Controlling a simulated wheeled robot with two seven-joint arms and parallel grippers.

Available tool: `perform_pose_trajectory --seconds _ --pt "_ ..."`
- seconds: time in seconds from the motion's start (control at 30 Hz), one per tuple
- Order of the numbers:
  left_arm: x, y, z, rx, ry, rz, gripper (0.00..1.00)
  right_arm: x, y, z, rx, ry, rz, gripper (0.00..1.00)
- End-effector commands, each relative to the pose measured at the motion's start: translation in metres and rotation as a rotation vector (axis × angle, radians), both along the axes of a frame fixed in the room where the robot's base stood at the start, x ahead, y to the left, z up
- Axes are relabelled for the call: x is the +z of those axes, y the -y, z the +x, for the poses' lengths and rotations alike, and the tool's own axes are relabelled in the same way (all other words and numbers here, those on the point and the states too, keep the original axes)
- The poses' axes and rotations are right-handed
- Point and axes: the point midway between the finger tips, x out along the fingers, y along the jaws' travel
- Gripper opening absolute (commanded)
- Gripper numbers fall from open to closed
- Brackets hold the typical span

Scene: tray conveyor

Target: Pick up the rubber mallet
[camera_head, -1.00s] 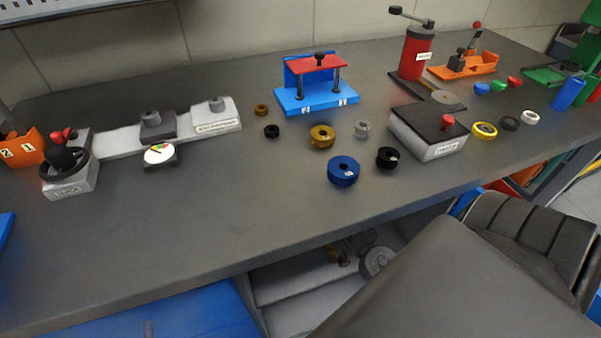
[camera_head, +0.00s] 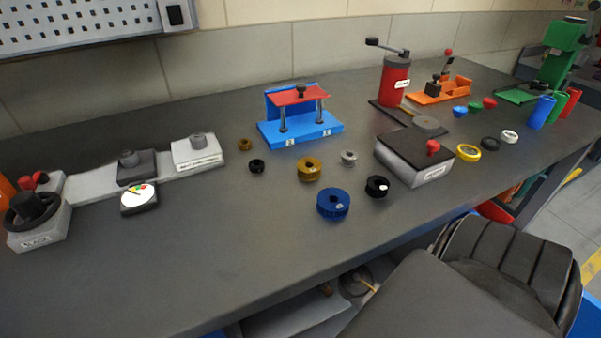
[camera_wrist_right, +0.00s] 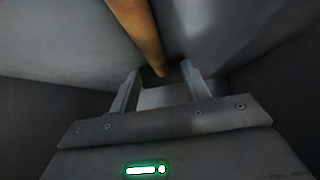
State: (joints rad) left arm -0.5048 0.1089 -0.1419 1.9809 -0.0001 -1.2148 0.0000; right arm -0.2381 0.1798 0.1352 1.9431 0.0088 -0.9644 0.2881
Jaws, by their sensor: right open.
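No whole mallet shows in the head view. In the right wrist view a round wooden handle (camera_wrist_right: 138,30), perhaps the mallet's, runs down from the top edge. Its lower end reaches a dark patch close to the fingertips, and I cannot make out a mallet head there. My right gripper (camera_wrist_right: 160,70) is open, with one finger on each side of the handle's end. I cannot tell whether either finger touches it. My left gripper is not in view.
The dark bench (camera_head: 215,245) holds a blue press stand (camera_head: 300,130), a red cylinder (camera_head: 394,82), a grey box (camera_head: 415,160), a blue ring (camera_head: 333,204) and other small parts. Its front middle is clear. A dark ribbed, seat-like shape (camera_head: 510,255) stands at the lower right.

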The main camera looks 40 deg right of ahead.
Motion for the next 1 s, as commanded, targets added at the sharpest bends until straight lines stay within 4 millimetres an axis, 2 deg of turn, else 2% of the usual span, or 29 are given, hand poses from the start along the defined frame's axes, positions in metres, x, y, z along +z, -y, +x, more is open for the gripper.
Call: perform_pose_trajectory --seconds 0.13,0.3,0.57,0.67,0.93,1.0 --pt "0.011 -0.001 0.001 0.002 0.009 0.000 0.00 -0.014 0.009 0.019 -0.001 -0.001 -0.002 0.47" --pt "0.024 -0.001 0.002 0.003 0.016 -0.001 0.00 -0.027 0.013 0.032 -0.001 0.000 -0.001 0.47" --pt "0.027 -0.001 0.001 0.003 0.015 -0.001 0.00 -0.028 0.013 0.034 0.000 0.000 0.000 0.47" --pt "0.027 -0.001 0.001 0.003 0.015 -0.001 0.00 -0.028 0.013 0.034 -0.001 0.000 -0.001 0.36" --pt "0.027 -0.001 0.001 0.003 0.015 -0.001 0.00 -0.028 0.013 0.034 -0.001 0.000 -0.001 0.01" --pt "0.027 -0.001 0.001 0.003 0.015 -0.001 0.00 -0.028 0.013 0.034 -0.001 0.000 -0.001 0.00"
